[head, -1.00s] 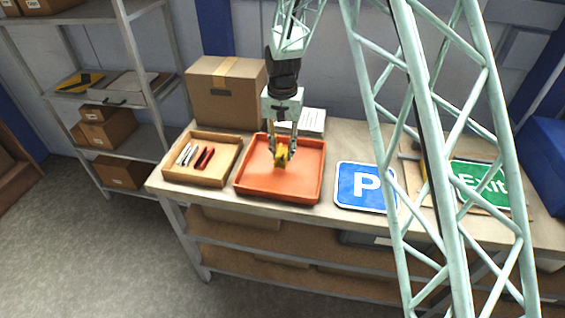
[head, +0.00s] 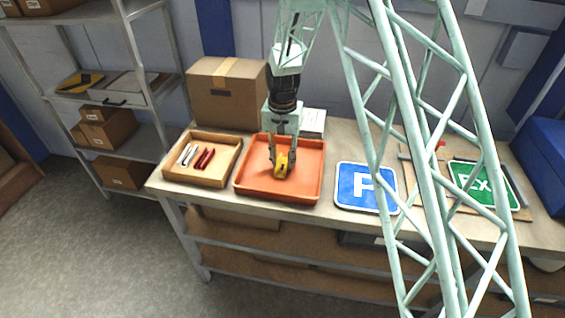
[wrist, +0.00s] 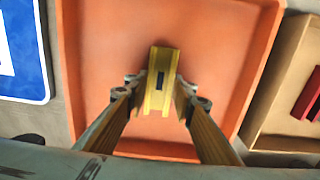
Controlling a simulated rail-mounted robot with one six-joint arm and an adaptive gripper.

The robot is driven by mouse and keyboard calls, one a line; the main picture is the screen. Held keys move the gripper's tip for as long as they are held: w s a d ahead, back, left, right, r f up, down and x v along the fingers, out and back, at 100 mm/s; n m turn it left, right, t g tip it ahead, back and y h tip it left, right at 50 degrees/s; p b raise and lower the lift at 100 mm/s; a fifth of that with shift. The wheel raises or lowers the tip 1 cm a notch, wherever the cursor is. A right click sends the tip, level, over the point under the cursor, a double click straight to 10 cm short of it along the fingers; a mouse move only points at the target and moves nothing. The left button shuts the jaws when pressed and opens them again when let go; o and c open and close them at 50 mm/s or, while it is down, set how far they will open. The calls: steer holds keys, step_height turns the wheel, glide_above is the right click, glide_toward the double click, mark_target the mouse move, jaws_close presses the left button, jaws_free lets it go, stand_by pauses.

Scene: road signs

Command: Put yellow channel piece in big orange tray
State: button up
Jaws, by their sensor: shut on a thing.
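The yellow channel piece (head: 281,166) is between the fingers of my gripper (head: 281,162), which is shut on it. In the wrist view the yellow channel piece (wrist: 159,80) shows a dark slot, with my gripper's fingertips (wrist: 159,92) against its two sides. The big orange tray (head: 250,187) lies on the bench, and the piece is over its inside, near the middle. In the wrist view the orange tray (wrist: 105,40) fills most of the picture behind the piece. I cannot tell whether the piece touches the tray floor.
A wooden tray (head: 225,176) with red and white pieces stands just left of the orange tray. A cardboard box (head: 226,95) is behind. A blue P sign (head: 352,186) and a green Exit sign (head: 482,182) lie to the right, partly hidden by my arm.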

mark_target(283, 167)
steer(key=shift+f, duration=0.25)
steer(key=shift+f, duration=0.15)
steer(key=o, duration=1)
steer(key=shift+o, duration=0.2)
steer(key=shift+r, duration=0.2)
step_height(283, 167, up, 12)
stand_by(1.1)
